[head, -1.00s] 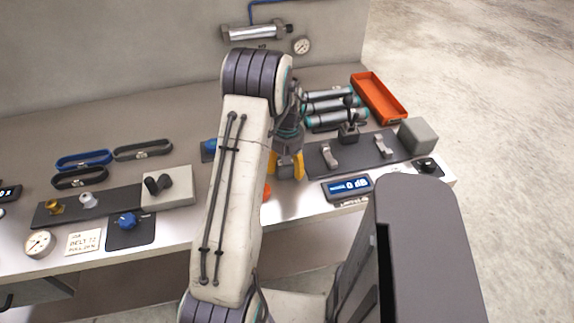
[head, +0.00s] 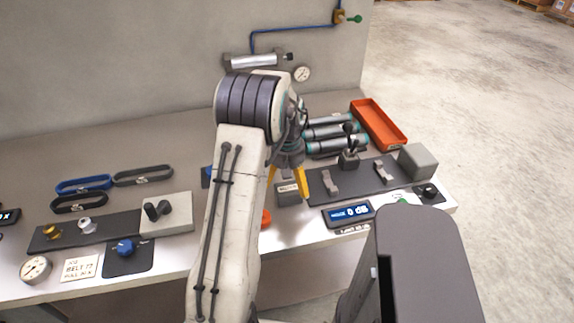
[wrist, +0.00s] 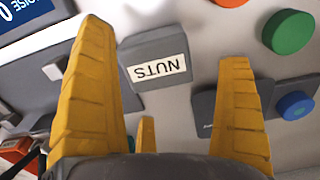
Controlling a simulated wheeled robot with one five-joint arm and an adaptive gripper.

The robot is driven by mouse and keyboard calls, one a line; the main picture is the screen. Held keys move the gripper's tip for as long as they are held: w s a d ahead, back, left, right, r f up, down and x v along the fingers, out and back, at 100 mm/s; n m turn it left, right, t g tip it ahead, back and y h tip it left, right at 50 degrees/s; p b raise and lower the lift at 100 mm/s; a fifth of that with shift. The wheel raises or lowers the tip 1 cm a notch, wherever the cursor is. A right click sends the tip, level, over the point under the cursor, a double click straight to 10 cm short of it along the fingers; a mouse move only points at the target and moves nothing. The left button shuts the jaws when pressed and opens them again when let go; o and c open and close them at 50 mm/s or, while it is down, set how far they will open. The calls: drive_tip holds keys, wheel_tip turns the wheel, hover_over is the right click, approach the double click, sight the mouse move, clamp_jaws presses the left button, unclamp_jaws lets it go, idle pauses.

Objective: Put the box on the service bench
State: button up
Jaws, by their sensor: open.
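A small grey box (head: 289,194) with a white label stands on the service bench (head: 205,252). In the wrist view the box (wrist: 150,47) shows its label, NUTS, upside down. My gripper (head: 287,186) is over the box, its yellow fingers spread on either side of it. In the wrist view my gripper (wrist: 167,45) is open, with visible gaps between the box and both fingers. The box's far side and base are partly hidden in the head view.
A grey panel with clips (head: 350,179), a blue display (head: 348,213) and a grey block (head: 418,160) lie right of the box. Rollers (head: 335,133) and an orange tray (head: 378,124) are behind. A blue button (wrist: 295,105) is near one finger.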

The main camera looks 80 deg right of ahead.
sight(287, 188)
drive_tip(key=shift+d+r+b, duration=0.1)
drive_tip(key=shift+r+b, duration=0.5)
drive_tip(key=shift+b, duration=0.05)
wheel_tip(287, 188, up, 6)
drive_tip(key=shift+f+b, duration=0.1)
drive_tip(key=shift+b, duration=1)
drive_tip(key=w+a+r+n+h, duration=0.1)
drive_tip(key=w+a+r+n, duration=0.2)
drive_tip(key=w+a, duration=0.75)
drive_tip(key=w+a+r+n, duration=0.35)
drive_tip(key=w+a, duration=0.35)
drive_tip(key=w, duration=0.6)
drive_tip(key=w+a+n+t, duration=0.1)
drive_tip(key=a+n, duration=0.1)
drive_tip(key=a, duration=0.7)
drive_tip(key=w+a+n+t, duration=0.1)
drive_tip(key=w+a+n, duration=0.1)
drive_tip(key=a, duration=0.7)
drive_tip(key=s+a+f+n, duration=0.1)
drive_tip(key=s+a, duration=0.1)
drive_tip(key=a, duration=0.3)
drive_tip(key=s+a+f+n+t+y, duration=0.1)
drive_tip(key=s+a+n, duration=0.1)
drive_tip(key=a, duration=0.3)
drive_tip(key=shift+s+a+f+t, duration=0.15)
drive_tip(key=shift+s+a+t, duration=0.15)
drive_tip(key=shift+s, duration=0.4)
